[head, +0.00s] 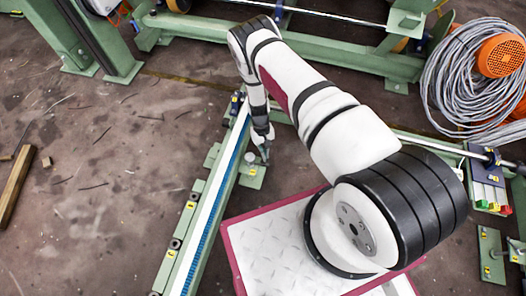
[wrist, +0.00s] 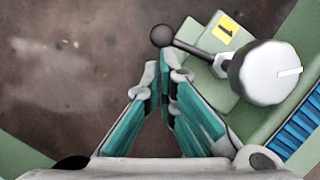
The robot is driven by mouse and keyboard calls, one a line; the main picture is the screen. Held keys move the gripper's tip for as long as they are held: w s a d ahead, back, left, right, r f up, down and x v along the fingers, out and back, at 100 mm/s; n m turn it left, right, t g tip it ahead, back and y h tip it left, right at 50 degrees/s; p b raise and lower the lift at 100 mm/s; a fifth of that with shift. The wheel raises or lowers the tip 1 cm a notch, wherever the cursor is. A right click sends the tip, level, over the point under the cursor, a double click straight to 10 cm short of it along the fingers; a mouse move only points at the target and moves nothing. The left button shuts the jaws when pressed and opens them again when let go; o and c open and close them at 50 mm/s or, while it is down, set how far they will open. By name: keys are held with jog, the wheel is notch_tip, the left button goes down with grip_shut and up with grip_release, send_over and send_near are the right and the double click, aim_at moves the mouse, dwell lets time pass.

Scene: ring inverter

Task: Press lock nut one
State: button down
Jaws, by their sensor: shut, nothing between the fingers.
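Lock nut one appears in the wrist view as a silver round knob (wrist: 268,72) with a lever ending in a black ball (wrist: 162,35). It sits on a green block beside a yellow label "1" (wrist: 225,28). My gripper (wrist: 160,70) is shut and empty. Its teal-padded fingertips lie just below the black ball in the picture, left of the knob; I cannot tell whether they touch the lever. In the head view my gripper (head: 264,157) points down close beside the small pale knob (head: 250,157), whose lever is too small to make out.
A green rail with a blue strip (head: 214,196) runs beside the knob and carries more yellow-labelled blocks (head: 190,205). A red-edged metal plate (head: 262,258) lies below my arm. Coiled grey cable (head: 455,75) is at right. The floor at left is mostly open, with a wooden bar (head: 17,183).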

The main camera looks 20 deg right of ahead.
aim_at(267, 165)
jog(key=shift+s+a+m+t+y, duration=0.15)
jog(key=shift+s+m+y, duration=0.25)
jog(key=shift+s+m, duration=0.6)
jog(key=shift+s+a+m+t+y, duration=0.15)
jog(key=shift+s+m+y, duration=0.3)
jog(key=shift+m, duration=1.1)
jog(key=shift+s+a+m+t+y, duration=0.1)
jog(key=shift+s+a+m+y, duration=0.2)
jog(key=shift+s+m, duration=0.75)
jog(key=shift+w+d+m, duration=0.1)
jog(key=shift+w+m, duration=0.1)
jog(key=shift+m, duration=0.1)
jog(key=p+v, duration=0.4)
jog(key=v, duration=0.6)
jog(key=shift+w, duration=0.1)
